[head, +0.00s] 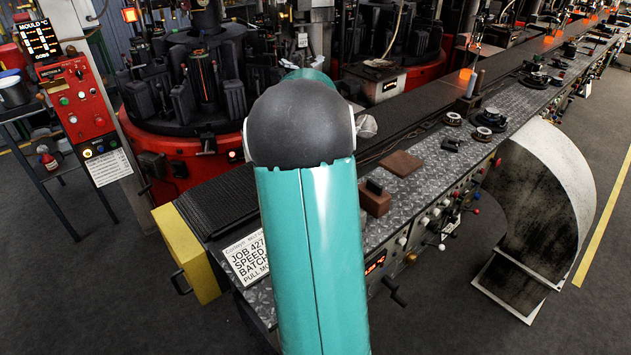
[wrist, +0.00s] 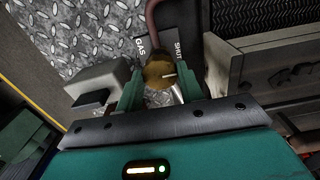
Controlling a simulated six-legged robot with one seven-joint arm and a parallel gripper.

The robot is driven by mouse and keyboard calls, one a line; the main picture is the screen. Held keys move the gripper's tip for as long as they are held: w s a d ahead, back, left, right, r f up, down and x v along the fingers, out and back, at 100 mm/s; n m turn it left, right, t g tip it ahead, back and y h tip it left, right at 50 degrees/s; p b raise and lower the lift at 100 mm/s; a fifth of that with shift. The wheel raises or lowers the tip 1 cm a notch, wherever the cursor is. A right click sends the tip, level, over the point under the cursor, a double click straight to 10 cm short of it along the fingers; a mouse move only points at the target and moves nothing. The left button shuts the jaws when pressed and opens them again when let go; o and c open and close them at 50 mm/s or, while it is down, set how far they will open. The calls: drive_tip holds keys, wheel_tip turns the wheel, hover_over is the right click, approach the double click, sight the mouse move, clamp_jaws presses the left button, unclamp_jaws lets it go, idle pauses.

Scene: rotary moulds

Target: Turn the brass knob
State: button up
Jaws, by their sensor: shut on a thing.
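The plate behind the knob bears the words GAS and SHUT, partly covered. In the head view my teal arm fills the middle and hides my gripper; I cannot make out the held knob there.
A grey block (wrist: 98,82) with a dark piece sits close left of the fingers. A reddish pipe (wrist: 165,12) runs above the knob. In the head view, a long machine bed (head: 405,200) carries bricks (head: 402,163); a red control panel (head: 80,100) stands left.

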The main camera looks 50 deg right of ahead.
drive_tip(key=o, duration=1)
drive_tip(key=shift+r, duration=0.15)
wheel_tip(320, 180, up, 14)
drive_tip(key=shift+f, duration=0.2)
drive_tip(key=w+a+r+n+t, duration=0.1)
drive_tip(key=a+r+n+t, duration=0.2)
drive_tip(key=a+n, duration=1.5)
drive_tip(key=s+a+f+n+t, duration=0.1)
drive_tip(key=s+a, duration=0.3)
drive_tip(key=a, duration=0.7)
drive_tip(key=s+a+f+n+t, duration=0.1)
drive_tip(key=s+a+f, duration=0.3)
drive_tip(key=a, duration=0.8)
drive_tip(key=shift+s+a+n+t, duration=0.3)
drive_tip(key=shift+n, duration=0.1)
